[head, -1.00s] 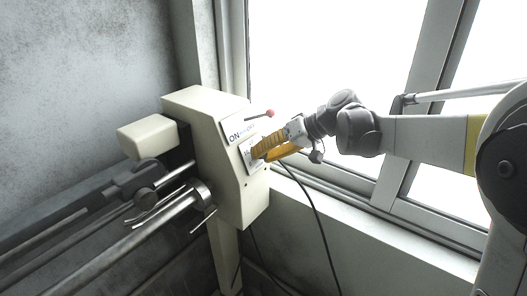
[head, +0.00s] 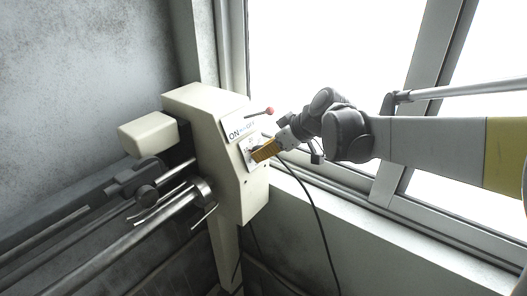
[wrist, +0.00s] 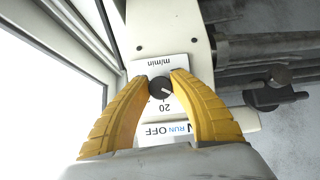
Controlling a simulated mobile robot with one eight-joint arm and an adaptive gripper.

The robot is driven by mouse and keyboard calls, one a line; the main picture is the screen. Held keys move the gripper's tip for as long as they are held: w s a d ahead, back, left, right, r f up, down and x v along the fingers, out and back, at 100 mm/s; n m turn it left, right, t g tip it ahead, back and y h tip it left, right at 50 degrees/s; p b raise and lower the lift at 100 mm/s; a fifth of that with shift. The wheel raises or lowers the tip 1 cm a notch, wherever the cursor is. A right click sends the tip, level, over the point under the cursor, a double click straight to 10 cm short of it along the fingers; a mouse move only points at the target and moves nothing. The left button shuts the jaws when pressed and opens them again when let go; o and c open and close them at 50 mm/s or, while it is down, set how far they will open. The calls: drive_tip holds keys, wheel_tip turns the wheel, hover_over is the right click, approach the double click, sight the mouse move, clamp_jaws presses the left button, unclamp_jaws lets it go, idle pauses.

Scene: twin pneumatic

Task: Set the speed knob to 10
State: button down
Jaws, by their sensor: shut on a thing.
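The speed knob (wrist: 161,88) is a small dark round knob with a light pointer mark, on a white dial plate (wrist: 158,63) marked "m/min" and "20" in the wrist view, where the lettering appears upside down. The pointer slants toward the lower right of that picture; a 10 mark cannot be made out. My gripper (wrist: 161,82) has its two yellow fingers on either side of the knob, shut on it. In the head view my gripper (head: 257,153) is at the machine's panel, and its fingers hide the knob.
Metal rods (head: 130,228) run to the left. A window (head: 330,60) is behind my arm, and a black cable (head: 312,200) hangs below.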

idle(0.3)
drive_tip(key=c, duration=1.1)
unclamp_jaws()
drive_tip(key=shift+a, duration=0.1)
drive_tip(key=v, duration=1.2)
